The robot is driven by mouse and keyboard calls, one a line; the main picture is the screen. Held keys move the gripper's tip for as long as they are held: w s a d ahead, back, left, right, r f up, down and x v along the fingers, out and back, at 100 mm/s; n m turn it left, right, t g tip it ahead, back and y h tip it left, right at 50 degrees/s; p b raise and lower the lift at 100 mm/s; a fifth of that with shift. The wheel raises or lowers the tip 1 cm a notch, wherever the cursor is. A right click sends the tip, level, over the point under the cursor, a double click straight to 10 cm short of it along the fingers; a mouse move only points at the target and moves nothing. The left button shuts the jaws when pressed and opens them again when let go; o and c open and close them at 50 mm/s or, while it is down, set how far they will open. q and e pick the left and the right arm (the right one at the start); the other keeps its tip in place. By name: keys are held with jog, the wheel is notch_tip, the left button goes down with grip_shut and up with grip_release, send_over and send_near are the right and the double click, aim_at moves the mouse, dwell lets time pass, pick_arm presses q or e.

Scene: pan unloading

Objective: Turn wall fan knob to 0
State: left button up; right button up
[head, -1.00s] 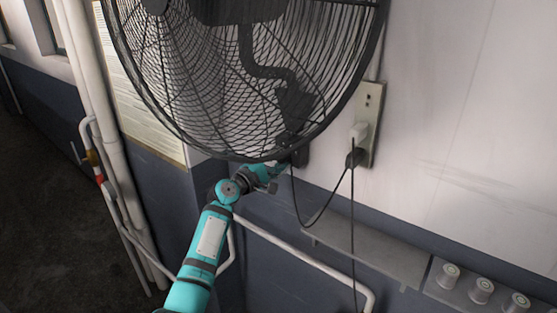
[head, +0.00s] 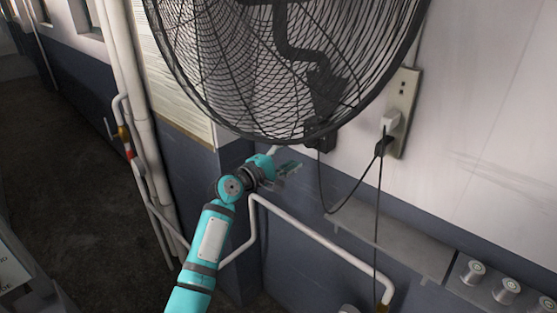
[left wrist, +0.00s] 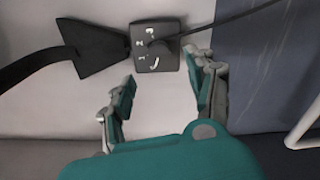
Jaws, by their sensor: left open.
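The black wall fan (head: 280,65) fills the top of the head view. Its dark switch box (head: 321,136) sits at the lower right of the cage, on the wall. In the left wrist view the box shows its face with white marks (left wrist: 145,62) and a dark round knob (left wrist: 158,48). My left gripper (head: 292,168) is below and a little left of the box. In the left wrist view its two fingers (left wrist: 160,82) are spread apart and empty. They are just short of the box and do not appear to touch it. My right gripper is not in view.
A white plug sits in a wall outlet (head: 402,112) with black cords hanging down. A white pipe rail (head: 320,240) runs below the fan. A ledge with round knobs (head: 472,272) is at the lower right. Open floor (head: 75,200) lies left.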

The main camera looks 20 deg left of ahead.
pick_arm(q)
jog(key=v, duration=0.5)
dwell(0.3)
